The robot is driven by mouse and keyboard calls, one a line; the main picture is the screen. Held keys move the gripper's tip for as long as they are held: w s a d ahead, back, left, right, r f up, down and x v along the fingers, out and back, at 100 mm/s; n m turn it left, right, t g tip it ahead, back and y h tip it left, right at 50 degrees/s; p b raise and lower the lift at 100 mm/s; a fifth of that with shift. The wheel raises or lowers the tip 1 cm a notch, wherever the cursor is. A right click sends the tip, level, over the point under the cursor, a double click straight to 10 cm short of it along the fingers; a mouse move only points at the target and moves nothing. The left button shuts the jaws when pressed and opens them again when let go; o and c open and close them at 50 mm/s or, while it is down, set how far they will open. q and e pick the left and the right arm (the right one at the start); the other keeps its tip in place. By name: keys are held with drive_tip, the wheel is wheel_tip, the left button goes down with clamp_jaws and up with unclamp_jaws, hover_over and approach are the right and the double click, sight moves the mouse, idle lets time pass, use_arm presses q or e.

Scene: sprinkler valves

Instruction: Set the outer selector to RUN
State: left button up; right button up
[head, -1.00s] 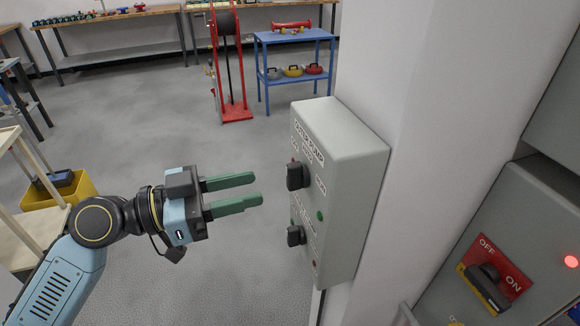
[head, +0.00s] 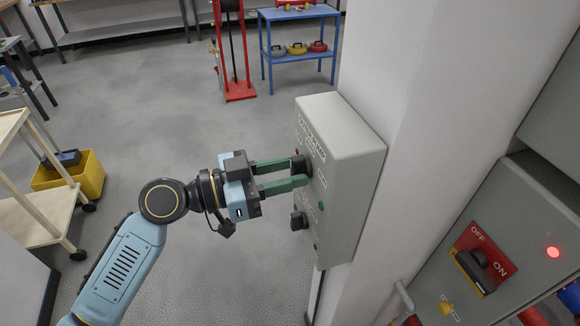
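A grey control box (head: 352,160) is mounted on the white pillar, with two black selector knobs on its left-facing panel. The upper knob (head: 299,164) sits under the box's top label, which read like OUTER PUMP a second ago. My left gripper (head: 302,172) is at this upper knob, its two green fingers apart, one above and one below it. The fingers partly hide the knob, so contact and its exact pointing are unclear. The lower knob (head: 298,221) is free below the gripper. My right gripper is not in view.
A green lamp (head: 321,206) is on the box panel. At right, another grey cabinet carries a red OFF/ON plate with a black handle (head: 480,268) and a lit red lamp (head: 553,252). A cream cart (head: 30,205) and yellow bin (head: 88,175) stand left. The floor between is clear.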

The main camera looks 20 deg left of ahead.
use_arm(q)
clamp_jaws()
drive_tip(key=shift+f+m+b, duration=0.15)
drive_tip(key=shift+m+b, duration=0.55)
drive_tip(key=shift+b, duration=0.5)
drive_tip(key=shift+m+b, duration=0.8)
drive_tip(key=shift+b, duration=0.4)
